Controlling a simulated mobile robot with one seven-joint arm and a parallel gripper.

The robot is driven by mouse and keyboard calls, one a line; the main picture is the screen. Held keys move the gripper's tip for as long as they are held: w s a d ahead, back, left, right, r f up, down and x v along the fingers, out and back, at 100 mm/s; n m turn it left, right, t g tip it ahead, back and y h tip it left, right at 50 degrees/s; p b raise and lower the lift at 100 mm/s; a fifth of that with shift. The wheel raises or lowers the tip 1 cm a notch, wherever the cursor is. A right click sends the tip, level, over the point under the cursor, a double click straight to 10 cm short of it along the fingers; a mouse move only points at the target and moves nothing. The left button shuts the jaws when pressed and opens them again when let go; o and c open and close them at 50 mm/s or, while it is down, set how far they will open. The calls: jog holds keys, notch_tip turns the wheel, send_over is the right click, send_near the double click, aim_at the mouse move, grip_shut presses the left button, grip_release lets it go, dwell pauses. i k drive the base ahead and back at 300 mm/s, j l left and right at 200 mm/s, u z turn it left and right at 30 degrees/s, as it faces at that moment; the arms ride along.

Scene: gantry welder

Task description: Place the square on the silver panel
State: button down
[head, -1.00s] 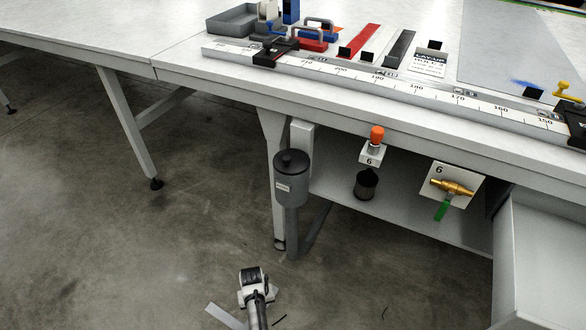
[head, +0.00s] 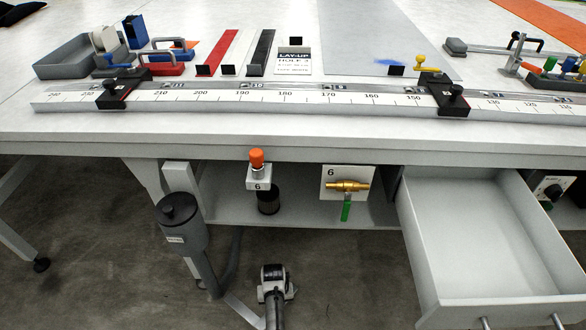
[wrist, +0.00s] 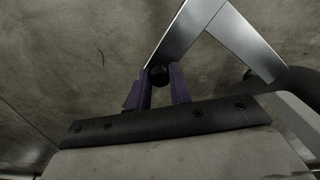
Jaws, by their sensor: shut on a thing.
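My gripper (wrist: 158,78) is shut on the square, a shiny L-shaped metal piece (wrist: 185,42) held at its fingertips above the concrete floor. In the head view my arm's end shows low at the bottom centre, and part of the square (head: 242,311) sticks out to its left. The fingers are hidden there. The silver panel (head: 362,38) is a flat grey sheet lying on the white table top, behind the long ruler rail. My gripper is in front of the table, apart from the panel and well below the table top.
A white table (head: 300,128) carries a ruler rail (head: 285,97) with black stops along its front. A drawer (head: 470,225) stands open at right. A grey canister (head: 180,218) hangs below the table edge. Red and black strips and clamps lie left of the panel.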

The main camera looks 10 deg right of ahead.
aim_at(380, 46)
jog(key=i+j+z, duration=0.15)
jog(key=z, duration=0.35)
jog(key=i+j+z, duration=0.15)
jog(key=z, duration=0.3)
jog(key=j, duration=0.1)
